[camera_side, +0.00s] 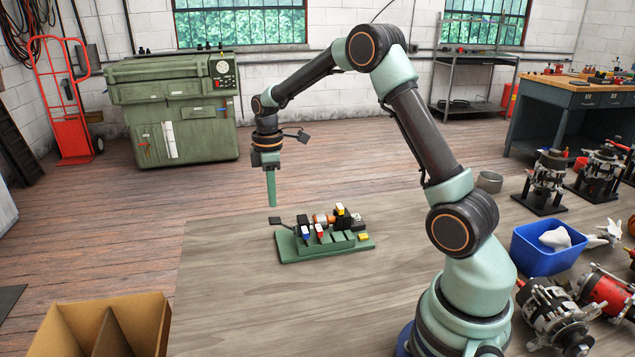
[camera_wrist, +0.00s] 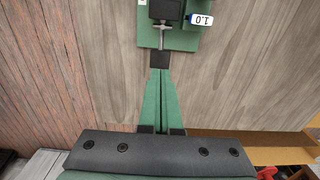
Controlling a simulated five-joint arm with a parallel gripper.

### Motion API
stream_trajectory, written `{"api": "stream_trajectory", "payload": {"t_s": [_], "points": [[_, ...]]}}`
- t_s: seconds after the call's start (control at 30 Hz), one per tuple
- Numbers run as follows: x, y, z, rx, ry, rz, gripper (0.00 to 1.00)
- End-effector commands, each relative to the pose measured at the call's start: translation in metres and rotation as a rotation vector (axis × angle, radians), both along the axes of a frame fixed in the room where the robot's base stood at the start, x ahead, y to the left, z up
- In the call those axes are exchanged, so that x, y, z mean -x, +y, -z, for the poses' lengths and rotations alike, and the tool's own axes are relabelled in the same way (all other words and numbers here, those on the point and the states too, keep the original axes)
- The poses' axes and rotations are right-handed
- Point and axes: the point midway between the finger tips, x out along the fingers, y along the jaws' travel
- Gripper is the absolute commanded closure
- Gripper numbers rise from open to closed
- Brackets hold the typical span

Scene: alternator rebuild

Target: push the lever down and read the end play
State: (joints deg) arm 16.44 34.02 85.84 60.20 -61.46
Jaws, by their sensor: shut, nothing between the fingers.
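The green fixture (camera_side: 345,246) stands on the table, carrying black blocks and small coloured pieces. Its lever has a black pad (camera_side: 275,220) that sticks out at the left end. In the wrist view the pad (camera_wrist: 160,60) sits on a grey rod leading to a black block (camera_wrist: 166,9). My gripper (camera_side: 272,205) is shut and empty, pointing down, with a small gap above the pad in the side view. In the wrist view its fingertips (camera_wrist: 160,72) meet the pad's edge; contact cannot be told there. A white and blue tag (camera_wrist: 202,19) reads 1.0, upside down.
A cardboard box (camera_side: 153,325) stands at the front left. A blue bin (camera_side: 545,262) with white cloth, a grey cup (camera_side: 489,181) and several alternators (camera_side: 555,318) are on the right. The table around the fixture is clear.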

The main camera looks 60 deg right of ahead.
Motion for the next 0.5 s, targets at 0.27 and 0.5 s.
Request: {"api": "stream_trajectory", "payload": {"t_s": [0.27,0.5], "points": [[-0.001,0.000,-0.021,0.001,-0.004,0.000,1.00],[0.000,0.000,-0.033,0.000,-0.001,0.000,1.00]]}}
